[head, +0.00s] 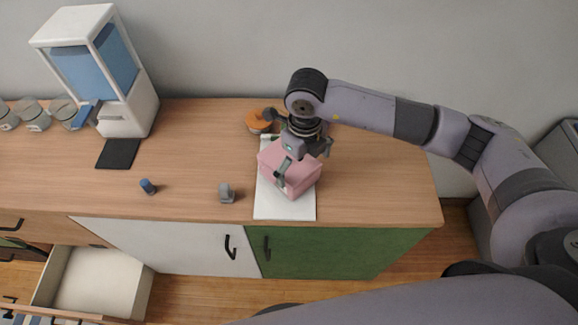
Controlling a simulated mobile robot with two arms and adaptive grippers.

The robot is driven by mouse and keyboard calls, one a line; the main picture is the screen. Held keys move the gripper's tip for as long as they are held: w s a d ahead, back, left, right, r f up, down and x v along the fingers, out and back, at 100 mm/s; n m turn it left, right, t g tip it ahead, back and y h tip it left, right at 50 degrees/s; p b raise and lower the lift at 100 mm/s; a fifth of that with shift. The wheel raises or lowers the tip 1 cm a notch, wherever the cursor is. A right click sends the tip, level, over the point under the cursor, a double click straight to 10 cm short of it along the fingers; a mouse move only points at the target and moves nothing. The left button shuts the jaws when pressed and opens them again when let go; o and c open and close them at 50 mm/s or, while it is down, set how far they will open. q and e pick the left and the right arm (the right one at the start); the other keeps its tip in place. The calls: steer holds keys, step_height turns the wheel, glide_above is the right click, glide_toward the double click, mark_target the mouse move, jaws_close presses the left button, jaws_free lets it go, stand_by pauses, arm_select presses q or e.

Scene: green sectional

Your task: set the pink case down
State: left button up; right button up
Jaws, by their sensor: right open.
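The pink case (303,178) is a small box on the white sheet (284,210) on the wooden counter. My right gripper (302,162) is right above it, with its fingers open and spread on either side of the case. One finger hangs in front of the case's left part and the other is past its far right side. The gripper hides part of the case's top. My left gripper is not in view.
An orange round object (258,122) lies behind the sheet. A white dispenser (125,112) and glass jars (33,115) stand farther left. A drawer (100,280) is open below. The counter's right end is clear.

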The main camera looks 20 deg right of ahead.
steer(key=shift+a+f+p, duration=0.1)
steer(key=shift+f+p, duration=0.3)
steer(key=shift+f, duration=0.25)
steer(key=f, duration=0.2)
steer(key=f+p, duration=0.1)
steer(key=f, duration=0.1)
steer(key=shift+w+a+f, duration=0.1)
steer(key=shift+w, duration=0.1)
steer(key=shift+c, duration=0.4)
steer(key=c, duration=1.2)
